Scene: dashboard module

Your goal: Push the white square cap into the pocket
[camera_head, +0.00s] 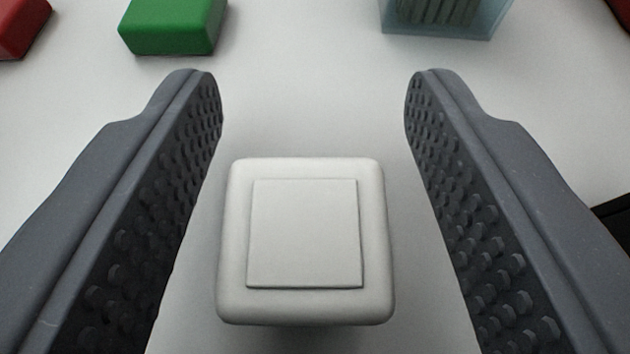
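The white square cap (304,235) is in the lower middle of the view, a rounded white block with a raised flat square on its face. My gripper (313,95) is open, with one dark grey studded finger on each side of the cap. Gaps show between the cap and both fingers, so neither touches it. The fingertips reach farther up the picture than the cap. I cannot make out a pocket for the cap in this view.
A green block (172,25) lies at the upper left, with a red block (20,25) beyond it in the corner. A translucent bluish box (447,18) with a ribbed grey inside is at the top right. Dark objects show at the right edge. The white surface between is clear.

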